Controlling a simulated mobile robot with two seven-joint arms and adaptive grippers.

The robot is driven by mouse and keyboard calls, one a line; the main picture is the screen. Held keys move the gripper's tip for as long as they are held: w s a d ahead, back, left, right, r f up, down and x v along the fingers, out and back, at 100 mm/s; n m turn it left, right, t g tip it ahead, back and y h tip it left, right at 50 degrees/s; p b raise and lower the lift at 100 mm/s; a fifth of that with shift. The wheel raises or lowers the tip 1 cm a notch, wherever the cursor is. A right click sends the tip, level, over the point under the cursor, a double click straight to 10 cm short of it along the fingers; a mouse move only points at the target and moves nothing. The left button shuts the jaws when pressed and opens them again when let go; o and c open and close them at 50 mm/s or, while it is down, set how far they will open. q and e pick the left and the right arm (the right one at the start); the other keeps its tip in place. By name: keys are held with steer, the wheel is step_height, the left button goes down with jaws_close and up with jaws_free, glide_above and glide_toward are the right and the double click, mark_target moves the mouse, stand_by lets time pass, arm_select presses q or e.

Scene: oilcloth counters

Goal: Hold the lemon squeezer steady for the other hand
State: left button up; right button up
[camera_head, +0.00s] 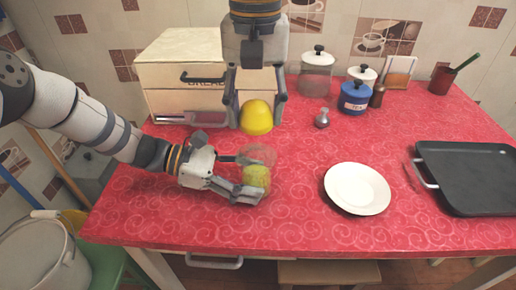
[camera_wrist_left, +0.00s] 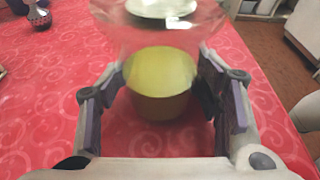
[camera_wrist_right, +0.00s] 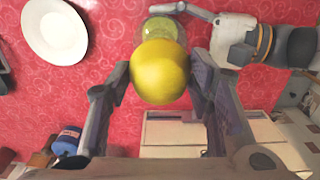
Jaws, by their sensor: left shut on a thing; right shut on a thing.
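The lemon squeezer (camera_head: 258,153) has a clear glass top and a yellow-green lower part (camera_wrist_left: 160,90). It is near the front left of the red counter. My left gripper (camera_head: 248,180) is shut on its lower part, one finger on each side, as the left wrist view shows. My right gripper (camera_head: 257,108) is shut on a yellow lemon (camera_head: 256,121), above and behind the squeezer in the head view. In the right wrist view the lemon (camera_wrist_right: 160,75) covers part of the squeezer (camera_wrist_right: 162,27). I cannot tell whether the lemon touches it.
A white plate (camera_head: 357,188) lies right of the squeezer, with clear cloth between. A black tray (camera_head: 465,178) is at the far right. A bread bin (camera_head: 170,75) stands behind my right gripper. A small grey item (camera_head: 322,119) and a blue canister (camera_head: 354,98) stand toward the back.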

arm_select(q)
steer(key=o, duration=0.9)
steer(key=shift+o, duration=0.2)
steer(key=v, duration=1.1)
steer(key=shift+a+r, duration=0.1)
steer(key=shift+a, duration=0.45)
